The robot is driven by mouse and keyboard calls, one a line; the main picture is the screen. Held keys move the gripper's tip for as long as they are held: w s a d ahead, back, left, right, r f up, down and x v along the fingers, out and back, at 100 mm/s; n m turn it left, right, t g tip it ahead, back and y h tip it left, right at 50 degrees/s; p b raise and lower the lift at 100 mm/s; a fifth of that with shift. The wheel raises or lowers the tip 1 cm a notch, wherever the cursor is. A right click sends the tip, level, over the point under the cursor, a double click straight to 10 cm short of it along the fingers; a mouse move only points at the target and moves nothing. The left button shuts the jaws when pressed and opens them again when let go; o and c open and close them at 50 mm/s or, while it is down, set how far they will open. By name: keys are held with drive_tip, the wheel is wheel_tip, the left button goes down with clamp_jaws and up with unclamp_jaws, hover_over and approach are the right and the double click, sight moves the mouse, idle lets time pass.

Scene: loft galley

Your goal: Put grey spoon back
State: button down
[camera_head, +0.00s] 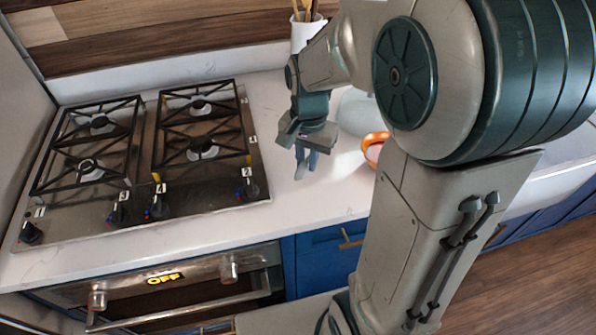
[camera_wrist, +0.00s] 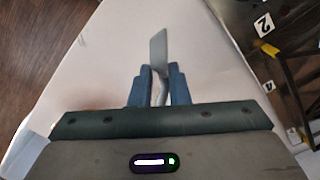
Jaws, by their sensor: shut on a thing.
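My gripper (camera_head: 307,158) is shut on the grey spoon (camera_wrist: 157,46) and points down over the white counter to the right of the stove. In the wrist view the spoon stands out between the blue fingers (camera_wrist: 159,86), its flat pale end beyond the fingertips and its thin handle between them. In the head view the spoon (camera_head: 300,170) shows as a small grey piece below the fingers. I cannot tell whether it touches the counter. A white crock (camera_head: 303,36) with wooden utensils stands at the back of the counter, partly hidden by my arm.
A gas stove (camera_head: 150,160) with black grates and front knobs lies to the left. An orange-rimmed bowl (camera_head: 375,142) sits right of my gripper, partly behind my arm. White counter (camera_head: 330,200) is clear toward the front edge. Blue drawers (camera_head: 330,265) and an oven (camera_head: 180,295) are below.

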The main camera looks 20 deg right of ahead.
drive_tip(key=shift+a+f, duration=0.3)
drive_tip(key=shift+a, duration=0.2)
drive_tip(key=shift+a+f, duration=0.25)
drive_tip(key=shift+a, duration=0.2)
drive_tip(key=shift+f, duration=2.05)
drive_tip(key=shift+f, duration=0.1)
drive_tip(key=shift+f, duration=0.15)
drive_tip(key=c, duration=1.4)
unclamp_jaws()
